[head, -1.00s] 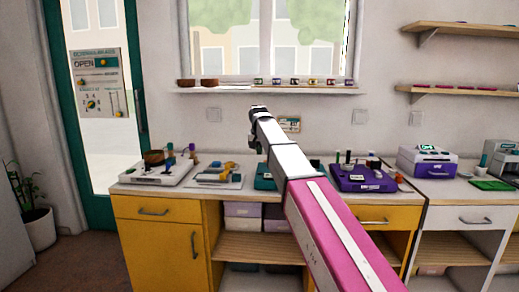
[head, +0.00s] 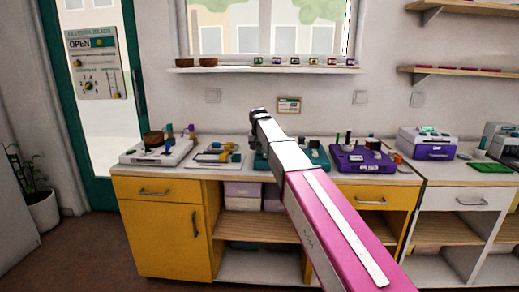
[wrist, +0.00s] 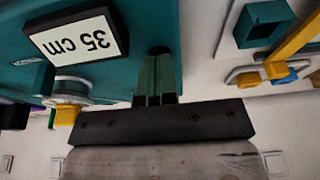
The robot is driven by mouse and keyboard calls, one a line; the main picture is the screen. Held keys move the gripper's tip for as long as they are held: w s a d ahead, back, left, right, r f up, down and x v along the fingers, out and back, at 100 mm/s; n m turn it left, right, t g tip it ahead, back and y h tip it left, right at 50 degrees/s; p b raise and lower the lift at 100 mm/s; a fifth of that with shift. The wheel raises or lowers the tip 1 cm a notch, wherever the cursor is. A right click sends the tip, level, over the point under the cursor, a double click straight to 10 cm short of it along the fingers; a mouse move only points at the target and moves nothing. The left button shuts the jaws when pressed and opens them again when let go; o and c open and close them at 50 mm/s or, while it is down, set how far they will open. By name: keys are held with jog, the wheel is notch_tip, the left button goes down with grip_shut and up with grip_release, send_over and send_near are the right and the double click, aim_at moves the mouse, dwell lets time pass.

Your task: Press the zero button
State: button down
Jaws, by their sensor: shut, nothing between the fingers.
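In the wrist view my gripper (wrist: 154,98) is shut and empty, its two narrow fingers side by side over or close to a teal board (wrist: 60,14). Whether the fingertips touch the board cannot be told. The board carries a label reading "35 cm" (wrist: 75,43), upside down in this view. In the head view the teal board (head: 262,162) stands on the counter, partly hidden behind my arm, and my gripper is hidden there too. I cannot make out a button marked zero. A white and purple device with a green display (head: 428,142) stands farther right.
A white board (head: 150,158) and a pale grey board (head: 205,160) stand left of the teal board. A purple board (head: 350,165) stands to its right. A shelf with bowls and cups (head: 230,69) runs below the window. Yellow drawers (head: 155,190) are under the counter.

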jog(key=shift+s+d+f, duration=0.1)
jog(key=shift+s+f, duration=0.1)
jog(key=shift+f, duration=0.8)
jog(key=r, duration=0.5)
jog(key=shift+w, duration=0.25)
jog(key=v, duration=1)
jog(key=shift+r, duration=0.15)
